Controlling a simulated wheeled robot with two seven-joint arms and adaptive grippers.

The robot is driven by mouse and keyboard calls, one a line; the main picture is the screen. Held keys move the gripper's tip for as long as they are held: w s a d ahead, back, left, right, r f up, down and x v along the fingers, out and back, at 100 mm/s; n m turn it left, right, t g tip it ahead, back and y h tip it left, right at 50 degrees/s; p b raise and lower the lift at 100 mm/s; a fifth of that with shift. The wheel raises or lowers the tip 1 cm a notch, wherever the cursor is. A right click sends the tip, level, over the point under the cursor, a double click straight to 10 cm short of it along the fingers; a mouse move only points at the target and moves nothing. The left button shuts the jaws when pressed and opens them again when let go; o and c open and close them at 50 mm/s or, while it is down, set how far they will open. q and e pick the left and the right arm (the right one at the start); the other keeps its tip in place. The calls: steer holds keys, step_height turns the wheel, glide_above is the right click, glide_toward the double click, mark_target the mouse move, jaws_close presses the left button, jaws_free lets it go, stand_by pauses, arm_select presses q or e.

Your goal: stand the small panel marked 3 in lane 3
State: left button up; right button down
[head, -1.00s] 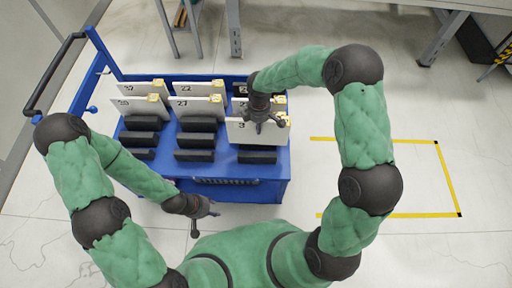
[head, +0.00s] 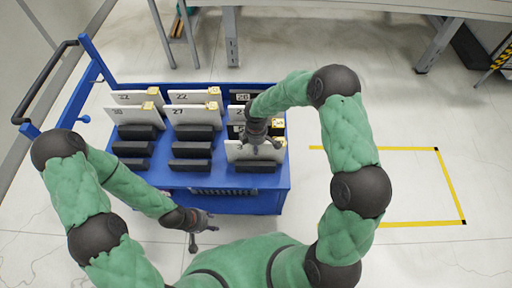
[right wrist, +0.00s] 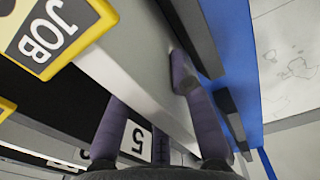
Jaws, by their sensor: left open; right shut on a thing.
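My right gripper (head: 260,146) is shut on the upper edge of a pale small panel (head: 243,154) at the front of the right-hand column of the blue cart (head: 278,190). The panel is roughly upright, just behind the front black slotted block (head: 257,168). Its mark is hardly readable now, and whether its foot is seated is hidden. In the right wrist view, dark fingers straddle the grey-white panel (right wrist: 150,85); a yellow JOB tag (right wrist: 45,35) shows at upper left. My left gripper (head: 200,232) is open and empty in front of the cart.
Panels marked 22 (head: 190,97) and 27 (head: 195,114) stand in the middle column, with others at left. Labels 26 (head: 242,97) and 5 (right wrist: 137,138) lie behind the held panel. Black blocks (head: 190,150) in the left and middle front are empty.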

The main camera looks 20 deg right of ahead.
steer(key=shift+r, duration=0.1)
steer(key=c, duration=1.1)
jaws_free()
